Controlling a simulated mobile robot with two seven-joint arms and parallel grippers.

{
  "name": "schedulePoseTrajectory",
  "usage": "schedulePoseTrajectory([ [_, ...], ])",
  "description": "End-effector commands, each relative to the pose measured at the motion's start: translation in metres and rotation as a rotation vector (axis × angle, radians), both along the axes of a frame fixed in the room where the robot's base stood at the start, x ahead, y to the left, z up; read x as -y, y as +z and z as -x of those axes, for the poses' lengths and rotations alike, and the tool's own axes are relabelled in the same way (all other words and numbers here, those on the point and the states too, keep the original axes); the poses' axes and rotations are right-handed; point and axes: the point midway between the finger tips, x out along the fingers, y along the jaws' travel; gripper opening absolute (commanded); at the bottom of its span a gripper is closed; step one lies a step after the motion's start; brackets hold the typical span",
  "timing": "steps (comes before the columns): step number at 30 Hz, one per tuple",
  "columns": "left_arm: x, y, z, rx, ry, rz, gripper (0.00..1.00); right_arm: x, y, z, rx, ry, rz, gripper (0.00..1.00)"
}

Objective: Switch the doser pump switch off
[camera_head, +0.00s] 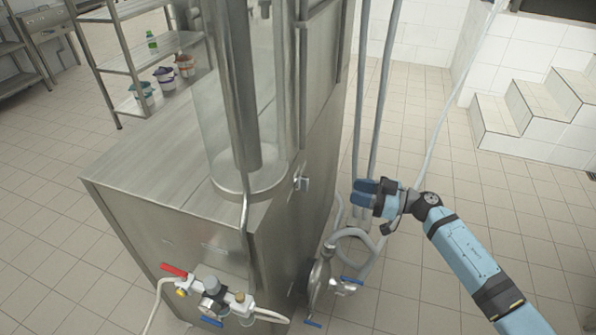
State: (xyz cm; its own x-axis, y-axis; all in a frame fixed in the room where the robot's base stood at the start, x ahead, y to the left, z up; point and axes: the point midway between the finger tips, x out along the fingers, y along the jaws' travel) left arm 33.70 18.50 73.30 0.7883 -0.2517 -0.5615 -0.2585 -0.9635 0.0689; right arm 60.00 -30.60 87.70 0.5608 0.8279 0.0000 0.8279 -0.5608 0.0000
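A small box with a light-coloured front (302,184) sits on the right side face of the steel machine (150,160). It looks like a switch, but I cannot read its position or any label. My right gripper (360,192) comes in from the right, with its dark blue fingers pointing left towards that side face. It is apart from the switch, to its right in the picture. Nothing shows between the fingers, and their gap is not clear. My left gripper is not in view.
Grey hoses (350,245) and a round steel pump (320,275) are below the gripper. A valve with a red handle (174,270) is at the machine's front. A shelf with buckets (165,78) stands at the back left. White steps (510,115) are at the right.

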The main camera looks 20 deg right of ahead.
Motion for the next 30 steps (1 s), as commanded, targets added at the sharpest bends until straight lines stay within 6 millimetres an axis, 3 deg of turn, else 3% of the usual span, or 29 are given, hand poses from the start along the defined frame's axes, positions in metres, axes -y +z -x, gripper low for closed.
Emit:
schedulePoseTrajectory([
  [5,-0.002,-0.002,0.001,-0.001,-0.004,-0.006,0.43,-0.015,0.000,-0.010,-0.002,0.003,-0.002,0.38],
  [19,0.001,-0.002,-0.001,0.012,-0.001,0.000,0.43,-0.094,0.000,-0.063,-0.001,0.003,-0.003,0.38],
  [30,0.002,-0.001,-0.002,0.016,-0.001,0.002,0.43,-0.114,0.000,-0.077,-0.002,0.001,0.000,0.38],
])
